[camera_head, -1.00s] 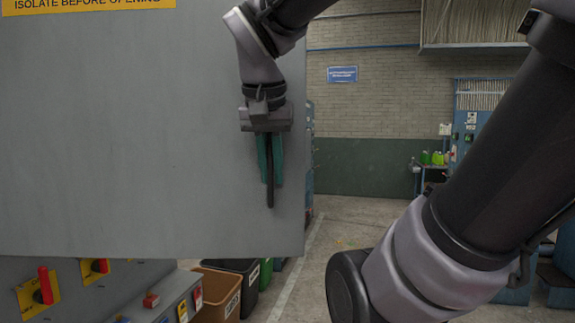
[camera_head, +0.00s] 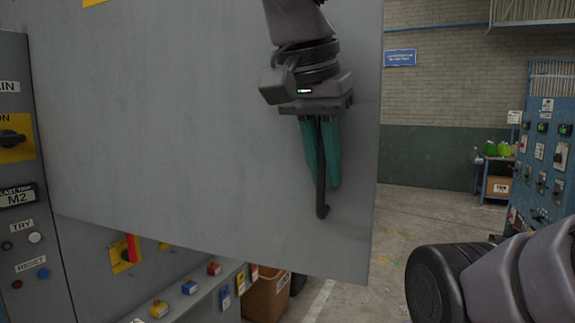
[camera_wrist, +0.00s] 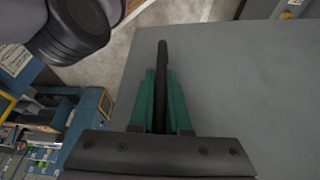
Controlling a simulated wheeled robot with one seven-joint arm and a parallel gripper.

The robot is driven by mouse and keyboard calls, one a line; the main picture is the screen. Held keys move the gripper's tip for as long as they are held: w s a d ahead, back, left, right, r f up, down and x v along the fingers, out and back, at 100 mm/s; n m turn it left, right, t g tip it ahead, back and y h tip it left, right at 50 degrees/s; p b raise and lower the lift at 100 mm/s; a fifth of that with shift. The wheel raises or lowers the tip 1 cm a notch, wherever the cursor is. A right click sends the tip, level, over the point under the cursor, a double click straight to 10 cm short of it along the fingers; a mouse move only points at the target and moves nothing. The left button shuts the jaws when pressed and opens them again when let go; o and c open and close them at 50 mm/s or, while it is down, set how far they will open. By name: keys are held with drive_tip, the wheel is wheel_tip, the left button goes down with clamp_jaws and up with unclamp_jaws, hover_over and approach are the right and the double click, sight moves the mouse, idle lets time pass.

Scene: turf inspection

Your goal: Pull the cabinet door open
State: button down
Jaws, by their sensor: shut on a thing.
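The grey cabinet door (camera_head: 190,120) fills much of the head view and stands at an angle, its right edge towards the open floor. Its dark bar handle (camera_head: 322,190) is upright near that edge. My gripper (camera_head: 321,165) comes from above, with its green fingers shut on the handle, one on each side. The handle's lower end sticks out below the fingertips; its upper part is hidden by the gripper. In the wrist view the handle (camera_wrist: 162,60) runs between the green fingers (camera_wrist: 160,100), with the door face (camera_wrist: 230,90) to the right.
A grey control panel (camera_head: 20,210) with knobs and buttons stands at the left. Below the door are a red switch (camera_head: 131,249) and a sloped row of buttons. A brown bin (camera_head: 268,298) stands under the door. Open floor (camera_head: 410,215) lies to the right, before blue cabinets (camera_head: 545,140).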

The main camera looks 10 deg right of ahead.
drive_tip(key=shift+r, duration=0.15)
drive_tip(key=c, duration=0.9)
unclamp_jaws()
drive_tip(key=v, duration=1)
drive_tip(key=shift+a+r, duration=0.15)
drive_tip(key=shift+s+r, duration=0.1)
